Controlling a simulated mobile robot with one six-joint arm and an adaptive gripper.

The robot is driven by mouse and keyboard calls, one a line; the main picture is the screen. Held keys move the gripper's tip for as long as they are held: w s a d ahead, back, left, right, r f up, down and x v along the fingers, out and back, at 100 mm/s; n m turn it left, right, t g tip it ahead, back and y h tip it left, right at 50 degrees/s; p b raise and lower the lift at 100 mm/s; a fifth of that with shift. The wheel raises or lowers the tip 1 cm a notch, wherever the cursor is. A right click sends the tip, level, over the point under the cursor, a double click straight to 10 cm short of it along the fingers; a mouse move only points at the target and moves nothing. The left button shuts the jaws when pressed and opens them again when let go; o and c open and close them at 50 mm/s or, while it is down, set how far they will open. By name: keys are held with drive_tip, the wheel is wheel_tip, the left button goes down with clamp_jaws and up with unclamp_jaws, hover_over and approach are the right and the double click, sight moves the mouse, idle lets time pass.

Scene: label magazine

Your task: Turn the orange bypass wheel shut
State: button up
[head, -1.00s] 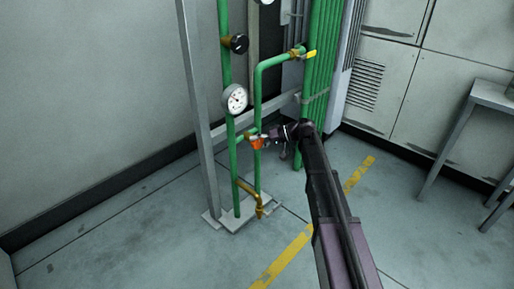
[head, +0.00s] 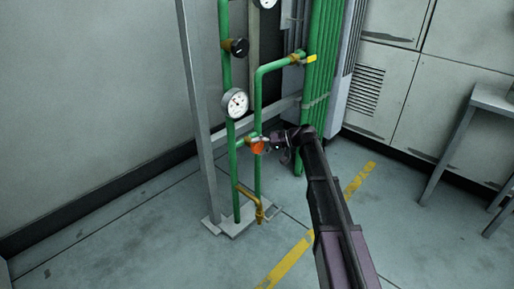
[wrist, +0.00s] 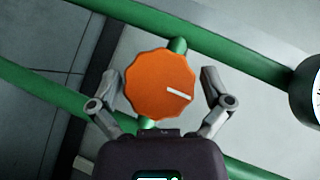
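The orange bypass wheel (head: 258,147) sits on a short cross pipe low between two green upright pipes. In the wrist view the wheel (wrist: 159,85) has a scalloped rim and a white mark pointing right and slightly down. My gripper (wrist: 162,88) is open, with one finger on each side of the wheel. A gap shows between each finger and the rim, so neither appears to touch it. In the head view my gripper (head: 271,143) is at the wheel's right side, small and partly hidden by my wrist.
A pressure gauge (head: 236,103) is above the wheel, with a black knob (head: 239,47) higher up. A yellow-handled valve (head: 310,59) is at upper right, and a brass tap (head: 258,210) is below. A grey frame post (head: 196,110) stands at left. Floor is open at left.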

drive_tip(key=shift+r+h+p, duration=0.1)
drive_tip(key=shift+h+p, duration=0.2)
drive_tip(key=shift+p, duration=0.15)
drive_tip(key=shift+s+n+t+h+p, duration=0.1)
drive_tip(key=shift+n+t+h+p, duration=0.65)
drive_tip(key=shift+p, duration=0.5)
drive_tip(key=shift+n+t+h+p, duration=0.75)
drive_tip(key=shift+n+h+p, duration=0.2)
drive_tip(key=shift+h+p, duration=0.25)
drive_tip(key=shift+f+n+t+h+p, duration=0.2)
drive_tip(key=shift+n+t+h+p, duration=0.5)
drive_tip(key=shift+n+t+h, duration=0.35)
drive_tip(key=n+t+h, duration=0.1)
drive_tip(key=t, duration=0.1)
drive_tip(key=shift+t+h, duration=0.35)
drive_tip(key=shift+h, duration=0.05)
drive_tip(key=s+d+r+m+p, duration=0.1)
drive_tip(key=s+d+r+p, duration=0.3)
drive_tip(key=r+p, duration=0.4)
drive_tip(key=s+d+r+m+g+h+p, duration=0.1)
drive_tip(key=s+d+r+p, duration=0.3)
drive_tip(key=r+p, duration=0.5)
drive_tip(key=s+d+r+m+g+h+p, duration=0.1)
drive_tip(key=s+d+r+p, duration=0.3)
drive_tip(key=r+p, duration=0.5)
drive_tip(key=p, duration=0.3)
drive_tip(key=shift+s+d+r, duration=0.2)
drive_tip(key=shift+s, duration=0.1)
